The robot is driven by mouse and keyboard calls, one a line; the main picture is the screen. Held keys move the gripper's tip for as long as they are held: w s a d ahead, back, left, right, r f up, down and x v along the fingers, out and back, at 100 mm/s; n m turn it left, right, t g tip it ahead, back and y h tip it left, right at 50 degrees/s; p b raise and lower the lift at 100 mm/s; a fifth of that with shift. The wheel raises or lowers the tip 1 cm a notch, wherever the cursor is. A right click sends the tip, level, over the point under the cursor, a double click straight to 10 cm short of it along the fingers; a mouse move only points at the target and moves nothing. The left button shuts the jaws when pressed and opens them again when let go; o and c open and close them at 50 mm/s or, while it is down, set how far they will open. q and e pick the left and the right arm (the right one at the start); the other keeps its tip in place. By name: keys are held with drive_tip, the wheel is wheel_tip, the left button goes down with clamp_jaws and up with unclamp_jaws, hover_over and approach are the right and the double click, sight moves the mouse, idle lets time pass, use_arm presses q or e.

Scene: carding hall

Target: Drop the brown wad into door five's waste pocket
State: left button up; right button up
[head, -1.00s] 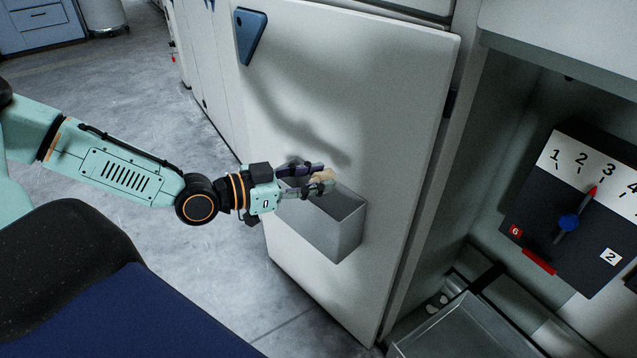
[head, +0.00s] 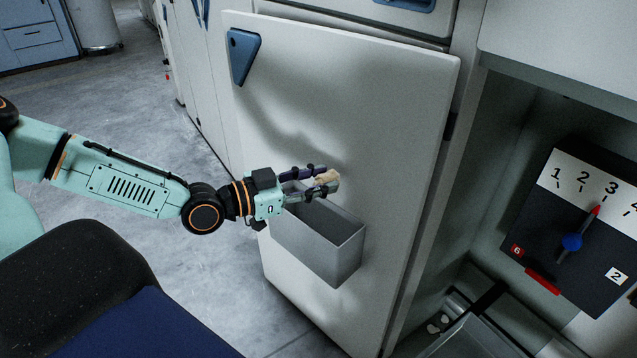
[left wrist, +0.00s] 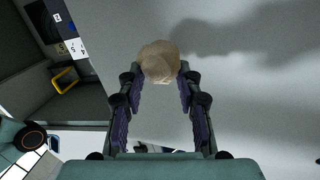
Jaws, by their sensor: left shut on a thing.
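The brown wad (head: 327,177) is a small tan lump between the fingertips of my left gripper (head: 322,180). It also shows in the left wrist view (left wrist: 159,62), held at the tips of both fingers. My left gripper is shut on it. Whether this is door five cannot be told. My right gripper is not in view.
Right of the door is an open bay with a dial panel (head: 570,235) marked with numbers, its red pointer near 3. A metal tray (head: 480,335) lies low in the bay. A blue triangular handle (head: 243,55) sits at the door's top left. Grey floor is clear at left.

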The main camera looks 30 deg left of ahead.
use_arm(q)
drive_tip(key=shift+s+d+r, duration=0.1)
drive_tip(key=shift+r, duration=0.1)
drive_tip(key=shift+f+t, duration=0.15)
drive_tip(key=shift+t, duration=0.15)
wheel_tip(320, 180, down, 6)
drive_tip(key=b, duration=0.7)
drive_tip(key=shift+f, duration=0.15)
drive_tip(key=o, duration=0.8)
drive_tip(key=shift+o, duration=0.2)
